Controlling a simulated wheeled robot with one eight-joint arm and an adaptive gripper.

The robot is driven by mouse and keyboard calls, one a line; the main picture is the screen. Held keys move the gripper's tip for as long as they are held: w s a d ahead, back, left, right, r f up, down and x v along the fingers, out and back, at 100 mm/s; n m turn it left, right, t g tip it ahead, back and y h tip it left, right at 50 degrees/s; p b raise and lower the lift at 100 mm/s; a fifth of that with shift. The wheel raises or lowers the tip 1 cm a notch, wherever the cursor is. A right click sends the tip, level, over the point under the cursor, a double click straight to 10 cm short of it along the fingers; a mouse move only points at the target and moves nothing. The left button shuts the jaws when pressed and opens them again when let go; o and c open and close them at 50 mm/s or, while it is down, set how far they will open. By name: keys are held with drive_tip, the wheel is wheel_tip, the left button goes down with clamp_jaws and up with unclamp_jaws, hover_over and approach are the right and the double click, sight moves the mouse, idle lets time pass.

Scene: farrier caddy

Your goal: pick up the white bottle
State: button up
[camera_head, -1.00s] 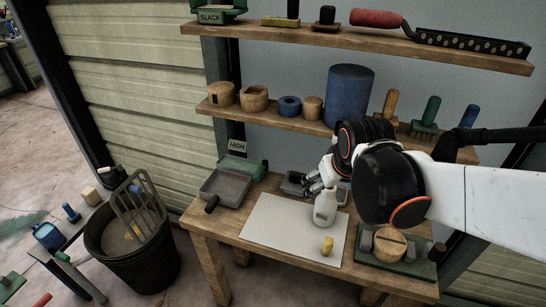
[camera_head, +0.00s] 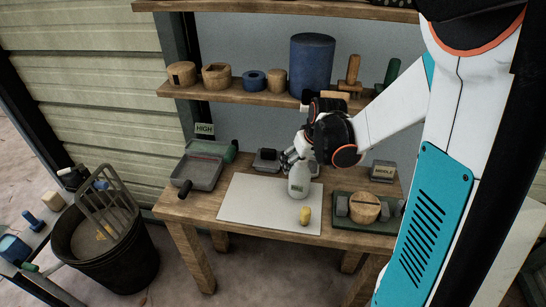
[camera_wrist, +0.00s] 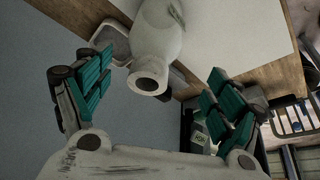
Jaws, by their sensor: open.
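In the wrist view, the open neck of the bottle (camera_wrist: 155,45) points toward my gripper (camera_wrist: 160,84). The two teal-padded fingers are spread wide to either side of the neck, with visible gaps. Nothing is held.
A yellow piece (camera_head: 305,215) lies in front of the bottle. A grey tray (camera_head: 199,171) is at the left, and a green board with a round wooden block (camera_head: 365,207) at the right. A shelf with a blue cylinder (camera_head: 312,64) hangs above. A black bin (camera_head: 112,250) stands lower left.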

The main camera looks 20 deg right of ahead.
sight(299, 173)
drive_tip(key=shift+w+d+f, duration=0.2)
drive_tip(key=shift+d+f, duration=0.35)
drive_tip(key=shift+f, duration=0.35)
drive_tip(key=shift+w+f, duration=0.1)
drive_tip(key=shift+f, duration=0.25)
drive_tip(key=b+x, duration=0.3)
drive_tip(key=x, duration=0.4)
drive_tip(key=shift+b, duration=0.4)
drive_tip(key=c, duration=1.6)
